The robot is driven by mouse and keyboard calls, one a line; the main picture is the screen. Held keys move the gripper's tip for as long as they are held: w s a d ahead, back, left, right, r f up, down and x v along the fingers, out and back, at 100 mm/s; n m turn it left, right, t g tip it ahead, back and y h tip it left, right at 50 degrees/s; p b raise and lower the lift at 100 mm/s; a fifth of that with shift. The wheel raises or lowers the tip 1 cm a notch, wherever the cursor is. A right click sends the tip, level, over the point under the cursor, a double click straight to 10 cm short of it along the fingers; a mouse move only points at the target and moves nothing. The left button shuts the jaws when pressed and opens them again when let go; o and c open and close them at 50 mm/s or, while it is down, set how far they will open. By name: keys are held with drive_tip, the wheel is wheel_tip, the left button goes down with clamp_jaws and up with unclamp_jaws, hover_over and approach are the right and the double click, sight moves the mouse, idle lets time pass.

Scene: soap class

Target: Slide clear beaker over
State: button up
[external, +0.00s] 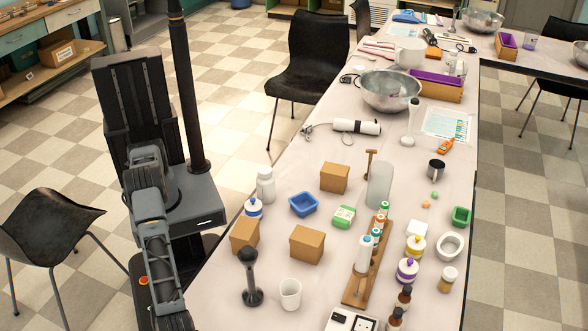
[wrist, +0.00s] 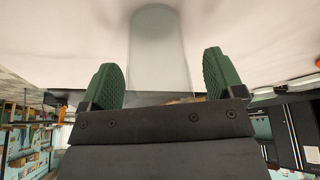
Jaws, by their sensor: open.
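In the wrist view a clear, frosted cylinder (wrist: 158,50), which looks like the clear beaker, lies ahead of my gripper (wrist: 169,78), in line with the gap between its two green finger pads. The fingers are spread apart. Whether either pad touches the cylinder cannot be told, and its lower part in the picture is hidden by the gripper body. Which one the wrist view shows is unclear. My gripper is outside the external view.
The table (external: 330,270) is crowded. A black pestle-like stand (external: 252,282) is left of the small beaker, and brown boxes (external: 307,244) are behind it. A wooden rack (external: 360,290) with bottles is to its right, and a scale (external: 350,321) is at the front edge.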

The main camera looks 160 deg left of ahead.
drive_tip(key=shift+c, duration=0.4)
drive_tip(key=c, duration=0.9)
drive_tip(key=s+a+b, duration=0.6)
drive_tip(key=s+a, duration=0.5)
drive_tip(key=a, duration=0.1)
drive_tip(key=shift+s+f, duration=0.15)
drive_tip(key=shift+s, duration=0.25)
drive_tip(key=shift+c, duration=0.2)
drive_tip(key=shift+s+a+b, duration=0.65)
drive_tip(key=shift+s+a, duration=0.4)
drive_tip(key=shift+s, duration=0.1)
drive_tip(key=o, duration=1)
drive_tip(key=shift+r, duration=0.2)
